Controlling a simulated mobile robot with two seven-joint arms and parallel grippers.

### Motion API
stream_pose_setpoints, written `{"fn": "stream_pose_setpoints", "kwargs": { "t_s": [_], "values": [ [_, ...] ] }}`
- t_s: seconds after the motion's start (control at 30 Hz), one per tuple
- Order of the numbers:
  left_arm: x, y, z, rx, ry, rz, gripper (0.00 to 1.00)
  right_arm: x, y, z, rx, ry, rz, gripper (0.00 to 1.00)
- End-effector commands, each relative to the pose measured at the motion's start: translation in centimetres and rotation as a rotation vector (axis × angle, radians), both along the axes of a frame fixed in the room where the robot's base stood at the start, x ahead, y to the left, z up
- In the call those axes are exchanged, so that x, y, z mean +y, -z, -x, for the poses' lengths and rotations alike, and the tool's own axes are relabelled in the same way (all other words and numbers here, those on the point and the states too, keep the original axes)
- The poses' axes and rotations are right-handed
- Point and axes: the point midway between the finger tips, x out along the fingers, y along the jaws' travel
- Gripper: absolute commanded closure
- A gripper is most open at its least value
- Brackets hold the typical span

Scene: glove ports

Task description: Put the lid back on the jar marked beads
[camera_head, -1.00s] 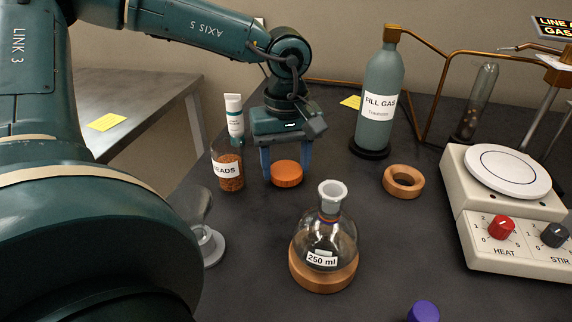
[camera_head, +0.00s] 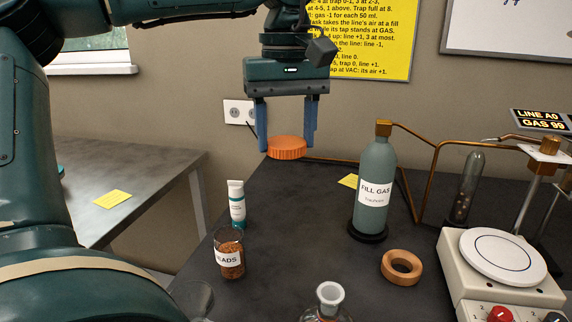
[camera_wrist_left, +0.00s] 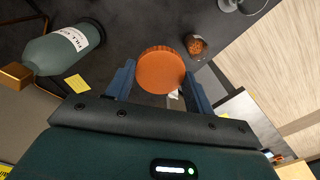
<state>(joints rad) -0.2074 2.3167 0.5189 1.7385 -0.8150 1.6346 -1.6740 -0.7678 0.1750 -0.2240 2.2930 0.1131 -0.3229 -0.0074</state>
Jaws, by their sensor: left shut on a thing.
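My left gripper (camera_head: 287,142) is shut on an orange ribbed lid (camera_head: 287,149) and holds it level, high above the bench. The lid also shows between the two blue fingers in the left wrist view (camera_wrist_left: 160,70). The jar marked beads (camera_head: 229,258) stands upright and open on the bench, below and to the left of the lid, with orange-brown beads inside. The jar shows in the left wrist view (camera_wrist_left: 195,45) too, beyond the lid. My right gripper is not in view.
A white tube (camera_head: 237,204) stands just behind the jar. A grey-green fill gas bottle (camera_head: 373,190), a cork ring (camera_head: 401,267), a flask (camera_head: 330,298) and a hotplate (camera_head: 500,258) stand to the right. The bench (camera_head: 300,225) is clear between the jar and the bottle.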

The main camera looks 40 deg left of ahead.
Motion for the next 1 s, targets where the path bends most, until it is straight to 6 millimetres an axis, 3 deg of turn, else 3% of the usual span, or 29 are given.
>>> {"fn": "stream_pose_setpoints", "kwargs": {
  "t_s": [0.1, 0.33, 0.87, 1.0],
  "values": [
    [0.0, -2.3, 0.0, -0.002, -0.002, 0.000, 0.68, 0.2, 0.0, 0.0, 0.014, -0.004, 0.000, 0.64],
    [0.0, -4.5, 0.0, 0.000, -0.001, -0.001, 0.68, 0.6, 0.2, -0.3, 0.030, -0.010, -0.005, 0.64],
    [0.1, -4.8, 0.0, 0.000, -0.002, 0.000, 0.68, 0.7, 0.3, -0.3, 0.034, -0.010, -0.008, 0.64],
    [2.0, -4.6, 0.6, -0.002, -0.032, 0.004, 0.68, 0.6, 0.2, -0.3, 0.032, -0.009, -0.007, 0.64]
  ]
}}
